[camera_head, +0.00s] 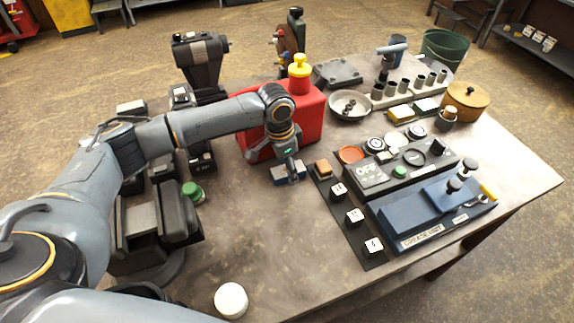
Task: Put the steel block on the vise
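My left arm reaches across the table, and my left gripper (288,171) points down in front of the red can. A small blue-grey block (279,178), which may be the steel block, is at its fingertips. The fingers are too small to tell whether they are shut on it. A dark vise (178,212) stands at the table's left side, partly hidden by my arm. A pale, flat-topped piece (142,219) shows at its left part. My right gripper is not in view.
A red can (310,115) stands behind my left gripper. To its right are a black mat (352,238) with small blocks, a black control panel (425,166) and a blue fixture (425,215). A white round piece (231,300) is at the front. The table's front middle is clear.

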